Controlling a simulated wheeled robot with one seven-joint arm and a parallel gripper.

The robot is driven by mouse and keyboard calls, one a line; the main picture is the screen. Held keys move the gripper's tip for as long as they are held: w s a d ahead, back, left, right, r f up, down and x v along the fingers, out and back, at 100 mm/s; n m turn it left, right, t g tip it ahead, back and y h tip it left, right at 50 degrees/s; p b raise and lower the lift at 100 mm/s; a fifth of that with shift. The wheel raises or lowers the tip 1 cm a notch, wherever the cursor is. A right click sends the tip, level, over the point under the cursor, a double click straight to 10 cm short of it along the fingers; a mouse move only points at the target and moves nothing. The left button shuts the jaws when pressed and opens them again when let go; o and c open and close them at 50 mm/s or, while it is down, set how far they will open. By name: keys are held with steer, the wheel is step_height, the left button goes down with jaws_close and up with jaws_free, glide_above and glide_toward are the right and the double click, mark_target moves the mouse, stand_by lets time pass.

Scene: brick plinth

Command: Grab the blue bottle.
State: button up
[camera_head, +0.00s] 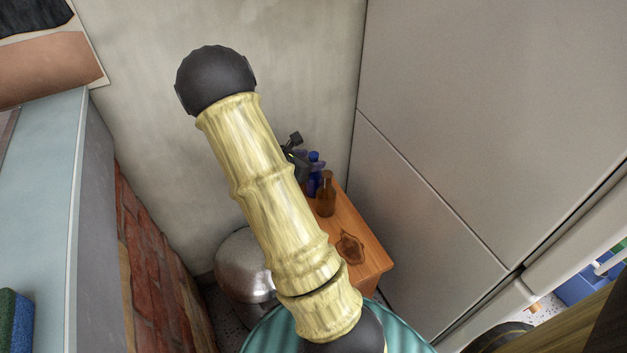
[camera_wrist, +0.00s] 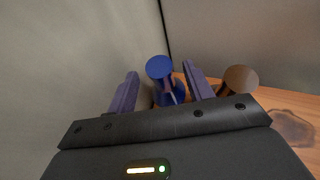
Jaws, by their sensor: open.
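The blue bottle (camera_head: 315,160) stands on a small wooden stand against the wall, partly hidden by my gripper (camera_head: 298,158) and the brown bottle. In the wrist view the blue bottle (camera_wrist: 160,68) shows its round blue cap and part of its body between the two purple fingers of my gripper (camera_wrist: 160,72). The fingers are apart, one on each side of the bottle in the picture. I cannot tell whether either finger touches it.
A brown bottle (camera_head: 326,196) stands right beside the blue one, and shows just right of the right finger in the wrist view (camera_wrist: 240,80). The wooden stand (camera_head: 362,232) has bare room toward the front. A metal bin (camera_head: 240,268), a wall and grey panels (camera_head: 440,130) surround it.

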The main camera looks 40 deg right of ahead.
steer(key=b+x, duration=0.1)
steer(key=x, duration=0.3)
steer(key=shift+s+f, duration=0.1)
steer(key=shift+s, duration=0.05)
steer(key=shift+c, duration=0.4)
jaws_close()
